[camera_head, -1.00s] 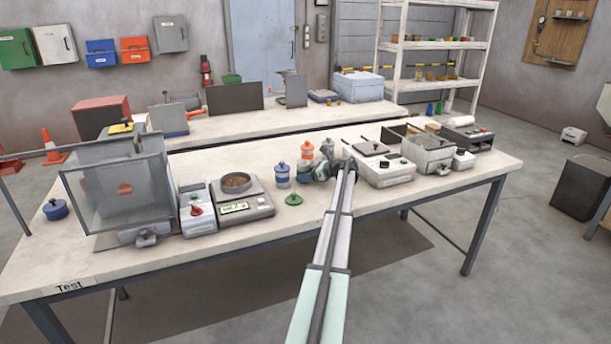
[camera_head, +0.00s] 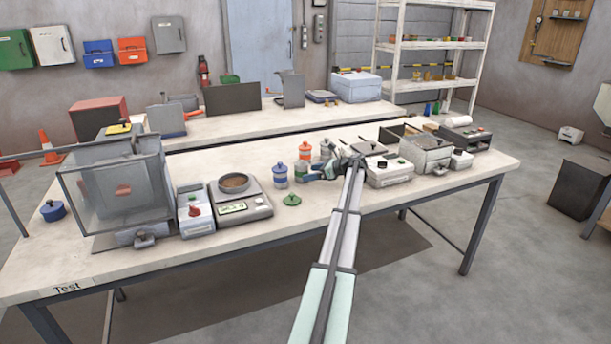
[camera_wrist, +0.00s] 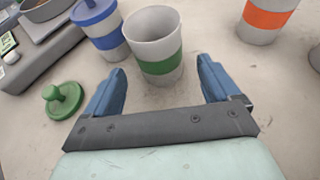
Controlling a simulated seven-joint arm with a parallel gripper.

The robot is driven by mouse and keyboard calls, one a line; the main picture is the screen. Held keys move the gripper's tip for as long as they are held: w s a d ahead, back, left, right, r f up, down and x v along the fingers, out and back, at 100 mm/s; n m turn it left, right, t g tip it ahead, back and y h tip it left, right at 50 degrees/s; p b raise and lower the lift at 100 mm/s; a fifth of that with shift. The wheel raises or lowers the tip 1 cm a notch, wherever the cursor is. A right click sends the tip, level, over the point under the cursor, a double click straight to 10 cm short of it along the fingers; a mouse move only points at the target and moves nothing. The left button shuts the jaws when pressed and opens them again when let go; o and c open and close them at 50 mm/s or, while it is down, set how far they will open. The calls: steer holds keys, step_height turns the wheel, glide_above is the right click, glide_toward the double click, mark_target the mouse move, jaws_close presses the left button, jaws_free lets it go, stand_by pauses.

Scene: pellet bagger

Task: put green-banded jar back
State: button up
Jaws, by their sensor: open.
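The green-banded jar (camera_wrist: 155,62) is a grey cup with a green band. It stands upright without a lid in the wrist view.
A blue-banded jar with a blue lid (camera_wrist: 101,28) stands close left of the green-banded jar. An orange-banded jar (camera_wrist: 266,18) stands at upper right. A scale with a dish (camera_head: 237,195) is to the left. A grey-white device (camera_head: 388,172) is right of my gripper.

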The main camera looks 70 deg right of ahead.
steer(key=v, duration=0.7)
steer(key=shift+s, duration=0.15)
